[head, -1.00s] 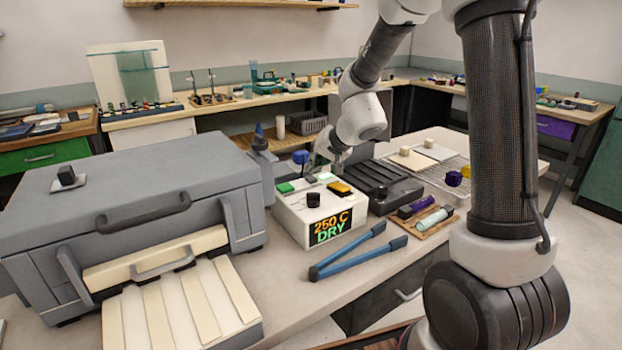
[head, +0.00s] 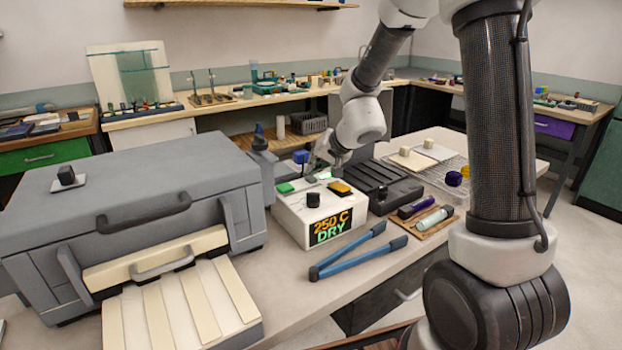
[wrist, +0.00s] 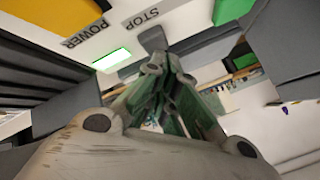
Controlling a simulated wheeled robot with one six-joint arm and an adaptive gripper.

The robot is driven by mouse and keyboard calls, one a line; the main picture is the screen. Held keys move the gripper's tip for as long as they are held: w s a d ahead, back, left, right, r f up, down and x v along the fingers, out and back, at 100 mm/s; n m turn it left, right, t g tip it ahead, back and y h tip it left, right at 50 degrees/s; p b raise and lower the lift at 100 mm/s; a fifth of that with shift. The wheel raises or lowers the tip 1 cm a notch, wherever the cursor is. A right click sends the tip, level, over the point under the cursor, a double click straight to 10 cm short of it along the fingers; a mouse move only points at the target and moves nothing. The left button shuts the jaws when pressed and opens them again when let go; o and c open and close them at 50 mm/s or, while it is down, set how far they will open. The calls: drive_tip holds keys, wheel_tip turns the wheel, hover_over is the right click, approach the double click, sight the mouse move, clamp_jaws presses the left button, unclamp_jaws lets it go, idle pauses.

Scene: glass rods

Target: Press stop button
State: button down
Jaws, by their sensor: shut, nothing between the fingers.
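The white control box (head: 292,222) has a display reading "250 C DRY" on its front. Its top carries a green button (head: 285,187), a yellow-orange button (head: 340,188), a black knob (head: 313,200) and a lit pale-green patch (head: 323,175). In the wrist view a STOP label (wrist: 140,17) lies just beyond my gripper (wrist: 153,40), with a POWER label (wrist: 85,32) to its left. My gripper is shut and empty, its tips low over the rear of the box top. It hides what is under it; I cannot tell whether it touches a button.
A grey lidded machine (head: 120,190) stands left of the box. A black unit (head: 380,180) stands close on the right. Blue tongs (head: 345,260) lie in front, and a small wooden tray (head: 428,224) holds vials. A blue item (head: 301,156) is close behind the box.

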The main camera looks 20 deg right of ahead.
drive_tip(key=shift+f, duration=0.45)
idle(0.5)
drive_tip(key=shift+r, duration=0.9)
drive_tip(key=shift+r, duration=2.5)
